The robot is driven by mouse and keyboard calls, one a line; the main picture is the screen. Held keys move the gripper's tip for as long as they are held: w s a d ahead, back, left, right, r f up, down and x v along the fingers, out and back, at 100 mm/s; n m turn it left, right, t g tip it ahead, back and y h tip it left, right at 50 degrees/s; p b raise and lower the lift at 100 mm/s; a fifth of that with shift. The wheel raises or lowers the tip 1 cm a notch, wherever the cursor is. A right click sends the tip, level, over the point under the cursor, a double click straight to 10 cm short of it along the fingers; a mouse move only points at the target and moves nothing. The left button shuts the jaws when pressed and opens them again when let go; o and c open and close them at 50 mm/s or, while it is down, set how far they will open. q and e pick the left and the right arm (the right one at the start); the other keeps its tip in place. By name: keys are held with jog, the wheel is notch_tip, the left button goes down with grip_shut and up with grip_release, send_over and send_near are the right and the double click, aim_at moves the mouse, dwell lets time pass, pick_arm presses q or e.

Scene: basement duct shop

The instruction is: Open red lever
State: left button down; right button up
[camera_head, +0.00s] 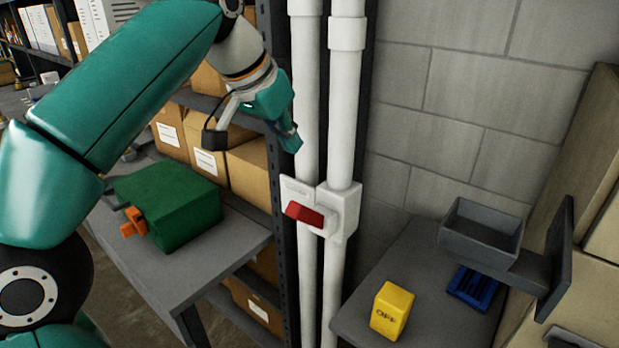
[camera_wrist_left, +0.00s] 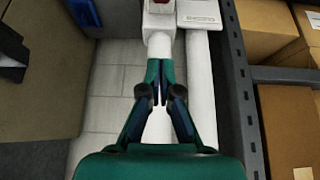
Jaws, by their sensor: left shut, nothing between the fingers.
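The red lever (camera_head: 305,213) sits on a white switch box (camera_head: 346,210) fixed to two white vertical pipes. It slants out from the box face. My left gripper (camera_head: 292,142) is above the lever, in front of the pipes, apart from lever and box. In the left wrist view its fingertips (camera_wrist_left: 158,82) are together with nothing between them. There the white box (camera_wrist_left: 200,14) shows at the top edge, and only a sliver of the red lever (camera_wrist_left: 160,2) shows. My right gripper is in no view.
A green box (camera_head: 165,205) with an orange part stands on a grey table at left. A yellow block (camera_head: 391,310), a blue tray (camera_head: 473,288) and a dark grey open-topped box (camera_head: 480,232) are at right. Shelves with cardboard boxes (camera_head: 249,170) stand behind.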

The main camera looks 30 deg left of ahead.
pick_arm(q)
jog(key=b, duration=0.1)
send_over(309, 217)
jog(key=w+a, duration=0.1)
jog(key=w, duration=0.1)
notch_tip(309, 217, down, 8)
jog(key=shift+a+f, duration=0.15)
jog(key=shift+s+a+f+b, duration=0.1)
jog(key=shift+s+f+b, duration=0.35)
jog(key=shift+s+f, duration=0.75)
jog(key=shift+s, duration=0.1)
jog(key=shift+f, duration=0.2)
